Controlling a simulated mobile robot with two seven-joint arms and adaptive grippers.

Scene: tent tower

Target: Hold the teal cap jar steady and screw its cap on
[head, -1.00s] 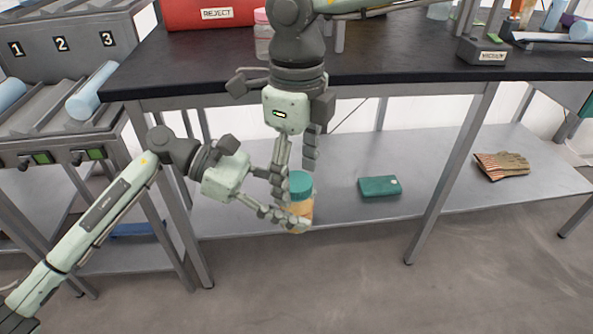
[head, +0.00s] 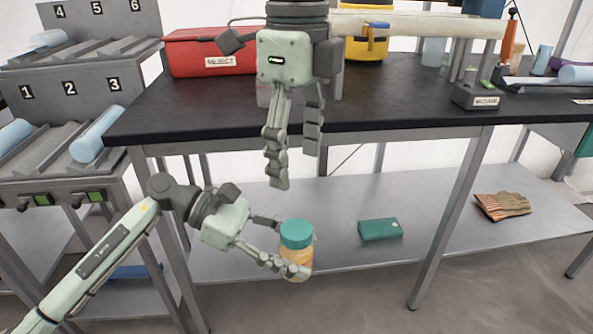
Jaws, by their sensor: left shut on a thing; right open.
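The teal cap jar (head: 296,259) has an orange-yellow body and looks upright. Its teal cap (head: 296,233) sits on top of it; I cannot tell how tightly. My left gripper (head: 283,250) is shut on the jar's body from the left, and its fingers partly hide the jar. The jar is in front of the bench, at about the height of the lower shelf in the picture. My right gripper (head: 294,165) points down, open and empty, above the jar and apart from the cap.
The black bench top (head: 400,100) has a red REJECT bin (head: 212,52) and a labelled dark block (head: 476,97). The lower shelf (head: 345,205) holds a teal box (head: 380,229) and a striped glove (head: 502,206). A slotted rack (head: 60,95) with blue cylinders stands at left.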

